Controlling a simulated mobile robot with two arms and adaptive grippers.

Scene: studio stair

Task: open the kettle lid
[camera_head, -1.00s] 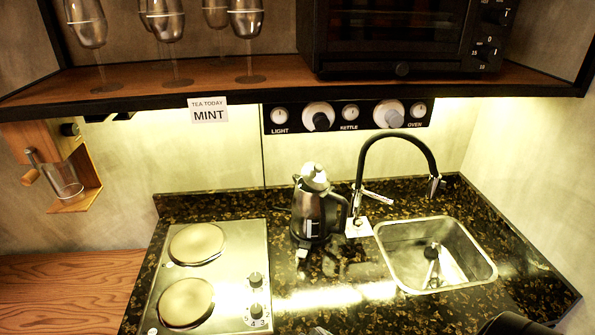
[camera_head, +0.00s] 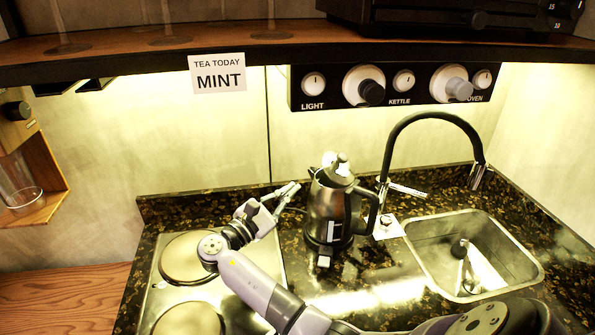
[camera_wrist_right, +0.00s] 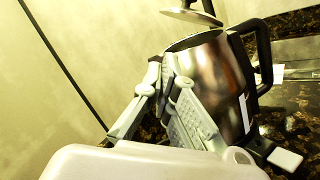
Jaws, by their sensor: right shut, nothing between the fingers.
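The steel kettle (camera_head: 325,208) with a black handle stands upright on the dark counter, left of the sink. Its lid (camera_head: 338,172) is at the top. In the right wrist view, the lid (camera_wrist_right: 192,15) is raised and tilted above the rim of the kettle (camera_wrist_right: 215,70), with a gap showing the mouth. My right gripper (camera_head: 292,188) is shut and empty, just left of the kettle's upper body. In the right wrist view its fingers (camera_wrist_right: 166,68) overlap the kettle's side below the rim; I cannot tell whether they touch. My left gripper is out of view.
The black tap (camera_head: 432,117) and the sink (camera_head: 535,265) are right of the kettle. The hob (camera_head: 165,300) lies under my right arm. The wooden shelf (camera_head: 300,38) and knob panel (camera_head: 425,80) are above and behind.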

